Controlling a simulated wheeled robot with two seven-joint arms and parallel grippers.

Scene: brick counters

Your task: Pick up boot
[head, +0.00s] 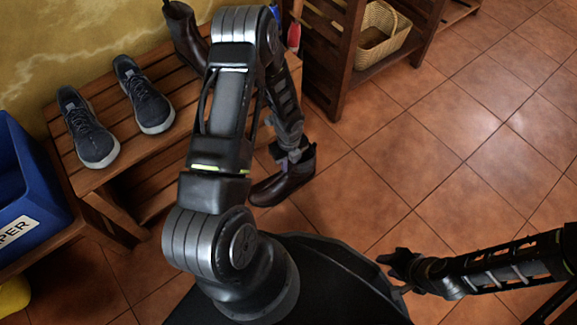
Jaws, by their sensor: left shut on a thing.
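A dark brown boot (284,184) is in the middle of the head view, above the tiled floor and in front of the bench. My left gripper (292,155) is shut on this boot at its upper part; the fingertips are partly hidden. A second dark boot (184,33) stands on the wooden bench (152,158), partly hidden behind my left arm. My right gripper (392,262) is at the lower right, over the floor and apart from the boots. I cannot tell whether its jaws are open.
Two grey sneakers, a left one (86,130) and a right one (145,97), stand on the bench. A blue bin (38,190) is at the left. A wooden shelf (333,50) with a wicker basket (378,35) stands at the back. The tiled floor (450,130) at right is clear.

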